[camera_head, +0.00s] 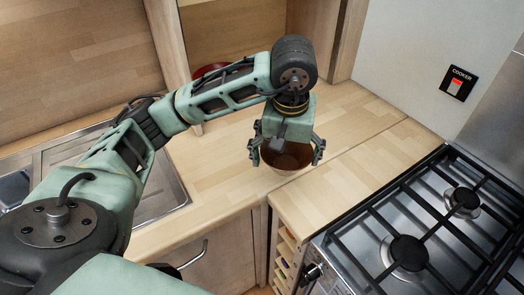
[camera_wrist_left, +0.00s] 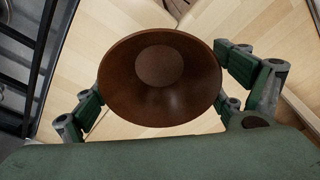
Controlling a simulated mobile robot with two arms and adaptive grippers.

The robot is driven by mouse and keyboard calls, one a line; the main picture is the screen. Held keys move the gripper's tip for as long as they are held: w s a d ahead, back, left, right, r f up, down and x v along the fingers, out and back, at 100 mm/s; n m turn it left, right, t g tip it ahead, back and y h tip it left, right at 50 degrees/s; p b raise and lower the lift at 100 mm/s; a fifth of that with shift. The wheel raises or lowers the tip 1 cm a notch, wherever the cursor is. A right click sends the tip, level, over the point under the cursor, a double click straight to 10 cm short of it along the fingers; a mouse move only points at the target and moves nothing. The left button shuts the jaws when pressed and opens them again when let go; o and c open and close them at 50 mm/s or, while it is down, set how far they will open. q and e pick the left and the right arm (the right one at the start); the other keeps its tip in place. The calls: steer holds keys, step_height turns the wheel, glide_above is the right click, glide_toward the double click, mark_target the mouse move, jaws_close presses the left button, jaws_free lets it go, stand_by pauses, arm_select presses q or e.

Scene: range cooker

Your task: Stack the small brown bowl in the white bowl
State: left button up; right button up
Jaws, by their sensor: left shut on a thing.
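The small brown bowl (camera_head: 289,159) is upright between the fingers of my left gripper (camera_head: 287,157), over the wooden worktop near the joint between two boards. My left gripper is shut on it, with fingers on both sides. In the left wrist view the brown bowl (camera_wrist_left: 160,85) fills the middle, its open inside facing the camera and empty. The gap between bowl and worktop is hard to judge. I cannot make out a white bowl in either view. My right gripper is not in view.
A red rounded thing (camera_head: 211,70) sits behind my left arm, partly hidden. A gas hob (camera_head: 408,250) with black grates is at the right. A steel sink (camera_head: 165,190) is at the left. The worktop (camera_head: 365,120) right of the gripper is clear.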

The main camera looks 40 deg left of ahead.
arm_select(q)
steer(key=p, duration=0.2)
glide_above(254, 174)
steer(key=f, duration=0.5)
steer(key=shift+s+d+f, duration=0.1)
steer(key=shift+s+f, duration=0.15)
steer(key=shift+s, duration=0.1)
step_height(254, 174, down, 4)
steer(key=shift+r+p, duration=0.15)
steer(key=shift+p, duration=0.75)
steer(key=shift+f, duration=0.2)
steer(key=shift+f+b, duration=0.2)
steer(key=shift+b, duration=0.15)
steer(key=o, duration=1.6)
steer(key=shift+o, duration=0.2)
steer(key=shift+r, duration=0.15)
